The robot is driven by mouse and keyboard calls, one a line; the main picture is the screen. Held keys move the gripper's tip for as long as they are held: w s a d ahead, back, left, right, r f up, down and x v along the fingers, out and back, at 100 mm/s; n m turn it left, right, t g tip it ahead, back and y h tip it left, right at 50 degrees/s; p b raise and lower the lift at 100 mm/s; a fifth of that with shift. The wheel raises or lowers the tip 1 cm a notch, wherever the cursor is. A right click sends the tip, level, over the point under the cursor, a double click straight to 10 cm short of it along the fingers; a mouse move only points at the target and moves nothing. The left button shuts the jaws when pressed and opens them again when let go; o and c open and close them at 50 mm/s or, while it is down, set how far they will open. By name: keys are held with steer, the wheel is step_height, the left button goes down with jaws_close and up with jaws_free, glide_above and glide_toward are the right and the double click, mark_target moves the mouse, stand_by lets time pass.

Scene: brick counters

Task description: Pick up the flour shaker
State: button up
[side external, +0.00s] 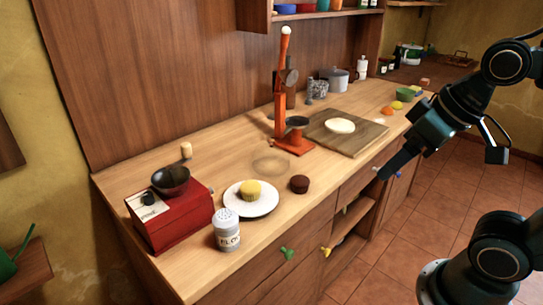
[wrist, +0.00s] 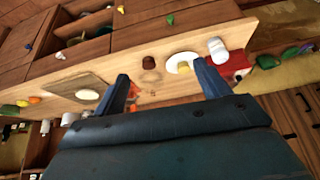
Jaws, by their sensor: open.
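The flour shaker (side external: 227,236) is a white can with a perforated domed top and a "FLOUR" label. In the wrist view the shaker (wrist: 217,49) appears beyond the right fingertip, near the counter edge. My gripper (side external: 440,165) is open and empty, in front of the counter's right part, well away from the shaker. In the wrist view my gripper (wrist: 162,70) shows two dark fingers spread wide with nothing between them touched.
An open shelf and drawer knobs line the counter front.

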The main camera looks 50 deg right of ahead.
steer(key=w+a+f+m+g+y, duration=0.1)
steer(key=w+a+f+m+y, duration=0.1)
steer(key=w+f+m+y, duration=0.2)
steer(key=w+a+f+m+g+y, duration=0.2)
steer(key=w+f+m+y, duration=0.3)
steer(key=w, duration=0.8)
steer(key=w+a+f+m+g+y, duration=0.1)
steer(key=w+a+f+m+y, duration=0.3)
steer(key=w+m, duration=0.4)
steer(key=shift+w+f+m+g, duration=0.2)
steer(key=shift+f+m+g, duration=0.1)
steer(key=shift+f+m, duration=0.4)
steer(key=shift+a, duration=0.1)
glide_toward(215, 231)
steer(key=shift+x, duration=1.85)
steer(key=shift+s+a, duration=0.1)
steer(key=shift+x, duration=2.5)
steer(key=shift+c, duration=0.2)
